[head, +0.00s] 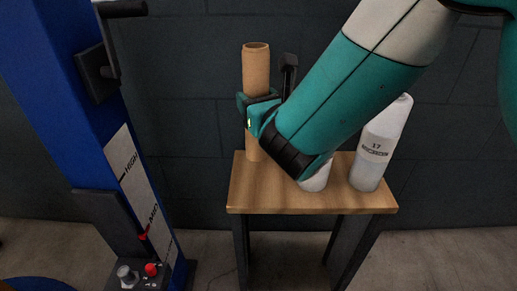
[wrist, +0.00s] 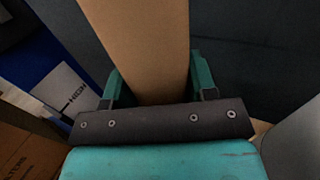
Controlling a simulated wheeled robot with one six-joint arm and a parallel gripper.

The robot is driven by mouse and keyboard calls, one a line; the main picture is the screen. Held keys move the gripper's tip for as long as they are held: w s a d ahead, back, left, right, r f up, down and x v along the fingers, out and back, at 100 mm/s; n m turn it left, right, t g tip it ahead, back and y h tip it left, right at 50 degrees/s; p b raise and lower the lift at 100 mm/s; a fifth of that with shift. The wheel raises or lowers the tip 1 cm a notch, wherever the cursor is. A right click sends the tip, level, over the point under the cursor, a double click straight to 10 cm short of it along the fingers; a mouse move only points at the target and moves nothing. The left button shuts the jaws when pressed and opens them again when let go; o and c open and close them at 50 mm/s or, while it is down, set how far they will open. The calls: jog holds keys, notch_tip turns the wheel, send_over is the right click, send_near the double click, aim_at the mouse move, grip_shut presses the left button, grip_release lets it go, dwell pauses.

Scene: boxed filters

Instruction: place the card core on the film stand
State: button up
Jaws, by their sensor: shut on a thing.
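The card core (head: 256,70) is an upright tan cardboard tube above the left part of a small wooden table; its lower end appears at or near the table top, and I cannot tell whether it touches. My gripper (head: 258,108) is shut around its middle. In the wrist view the core (wrist: 150,45) stands between the two teal fingers of my gripper (wrist: 158,85). The film stand appears to be the blue column (head: 70,110) at the left, with a white HIGH and MID label; it also shows in the wrist view (wrist: 50,75).
The wooden table (head: 245,196) has dark legs. A white bottle labelled 17 (head: 376,145) stands at its right, and another white bottle (head: 317,180) is mostly hidden behind my arm. A brown box (wrist: 22,150) shows at lower left in the wrist view. A dark wall stands behind.

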jog(key=shift+f+b, duration=2.6)
jog(key=shift+f, duration=1.75)
jog(key=o, duration=0.9)
jog(key=shift+o, duration=0.2)
jog(key=shift+s+r, duration=0.15)
jog(key=b+v, duration=1.1)
jog(key=shift+s+d, duration=0.2)
jog(key=shift+s, duration=0.15)
jog(key=shift+r, duration=0.1)
